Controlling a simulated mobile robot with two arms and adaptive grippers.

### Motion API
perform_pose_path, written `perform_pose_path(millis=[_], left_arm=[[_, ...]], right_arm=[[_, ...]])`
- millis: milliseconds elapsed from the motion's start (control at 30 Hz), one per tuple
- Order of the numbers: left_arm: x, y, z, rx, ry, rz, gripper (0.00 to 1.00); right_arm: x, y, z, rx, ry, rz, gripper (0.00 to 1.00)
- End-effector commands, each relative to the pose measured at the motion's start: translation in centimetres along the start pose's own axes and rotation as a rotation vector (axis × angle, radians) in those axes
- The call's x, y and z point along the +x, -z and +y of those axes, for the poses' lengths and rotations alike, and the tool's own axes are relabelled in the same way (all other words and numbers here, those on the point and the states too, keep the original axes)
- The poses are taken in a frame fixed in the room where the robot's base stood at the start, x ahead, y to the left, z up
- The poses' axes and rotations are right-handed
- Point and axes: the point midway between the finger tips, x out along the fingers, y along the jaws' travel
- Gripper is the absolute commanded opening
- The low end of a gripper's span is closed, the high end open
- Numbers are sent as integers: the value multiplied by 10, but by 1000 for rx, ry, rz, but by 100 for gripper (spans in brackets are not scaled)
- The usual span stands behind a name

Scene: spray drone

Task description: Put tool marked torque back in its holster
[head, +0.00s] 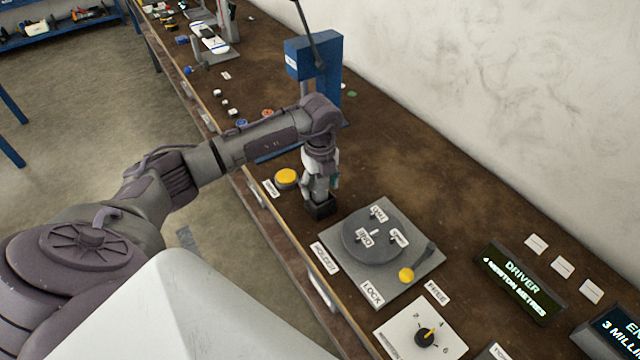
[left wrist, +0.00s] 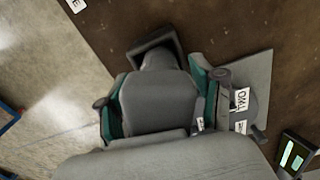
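My left gripper (head: 320,180) points down over the bench, with its fingers on both sides of a grey tool. In the left wrist view, the grey tool (left wrist: 155,100) fills the space between the teal-padded fingers of the gripper (left wrist: 155,95). The tool's lower end narrows into a dark square holster (left wrist: 140,52), which sits directly below the gripper in the head view (head: 321,209). How deep the tool sits cannot be told. No torque marking on the tool is readable. My right gripper is not in view.
A grey plate (head: 335,243) with a round labelled disc (head: 362,238) and a yellow-knobbed lever (head: 406,275) lies right of the holster. A yellow button (head: 287,178) is to its left. A blue stand (head: 328,85) rises behind. Display boxes (head: 520,283) stand at the right.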

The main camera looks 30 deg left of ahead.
Motion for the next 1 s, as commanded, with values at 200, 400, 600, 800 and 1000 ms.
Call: perform_pose_path(millis=[200,400,600,800,1000], left_arm=[[-1,0,0,0,0,0,67],[-19,-1,-1,0,3,-3,67],[-63,-1,-1,0,6,-4,67],[-101,0,-1,0,5,-3,67],[-120,0,0,0,1,0,67]], right_arm=[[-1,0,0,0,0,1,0],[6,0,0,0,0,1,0],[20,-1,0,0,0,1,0],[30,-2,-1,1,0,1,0],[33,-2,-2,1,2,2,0]])
